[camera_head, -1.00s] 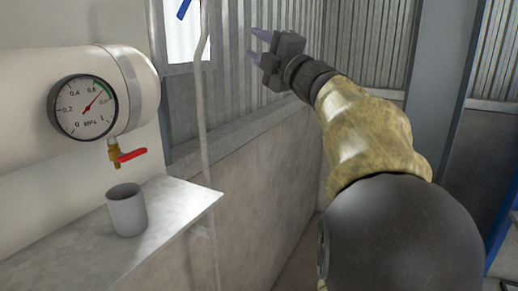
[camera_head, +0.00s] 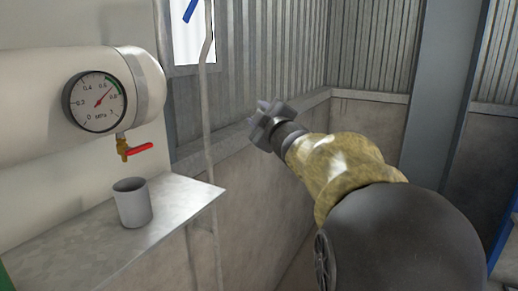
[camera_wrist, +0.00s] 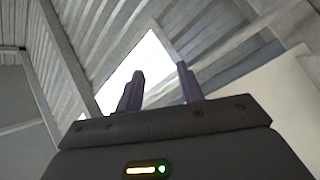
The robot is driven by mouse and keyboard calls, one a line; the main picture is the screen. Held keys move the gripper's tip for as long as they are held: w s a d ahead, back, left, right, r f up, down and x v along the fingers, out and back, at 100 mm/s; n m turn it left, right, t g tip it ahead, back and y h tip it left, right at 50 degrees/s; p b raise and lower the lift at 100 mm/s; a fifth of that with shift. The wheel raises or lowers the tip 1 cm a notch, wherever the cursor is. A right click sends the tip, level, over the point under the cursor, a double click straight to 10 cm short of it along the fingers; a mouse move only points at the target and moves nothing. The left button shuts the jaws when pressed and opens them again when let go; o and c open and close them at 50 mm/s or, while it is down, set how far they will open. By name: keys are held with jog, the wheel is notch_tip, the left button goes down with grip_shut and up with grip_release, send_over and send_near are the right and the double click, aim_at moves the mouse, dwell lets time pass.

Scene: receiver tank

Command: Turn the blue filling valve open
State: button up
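The blue valve handle (camera_head: 190,10) shows at the top edge of the head view, in front of the bright window. It is slanted and cut off by the frame, beside a thin grey pipe (camera_head: 207,100) that runs down. My gripper (camera_head: 268,122) is lower and to the right of the handle, clearly apart from it. Its fingers are hard to make out there. In the wrist view my gripper's two purple-grey fingers (camera_wrist: 160,72) stand apart with nothing between them. The blue handle is not visible in the wrist view.
A pale tank (camera_head: 30,100) with a pressure gauge (camera_head: 96,101) is at left. A red-handled tap (camera_head: 139,151) hangs below it. A grey cup (camera_head: 132,203) stands on a metal shelf (camera_head: 185,205). Corrugated wall (camera_head: 270,60) lies behind the pipe; a grey column (camera_head: 438,90) stands at right.

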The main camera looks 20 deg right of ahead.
notch_tip(320, 180, down, 8)
jog(key=s+a+m+g+h, duration=0.1)
jog(key=m+g, duration=0.1)
jog(key=m, duration=0.1)
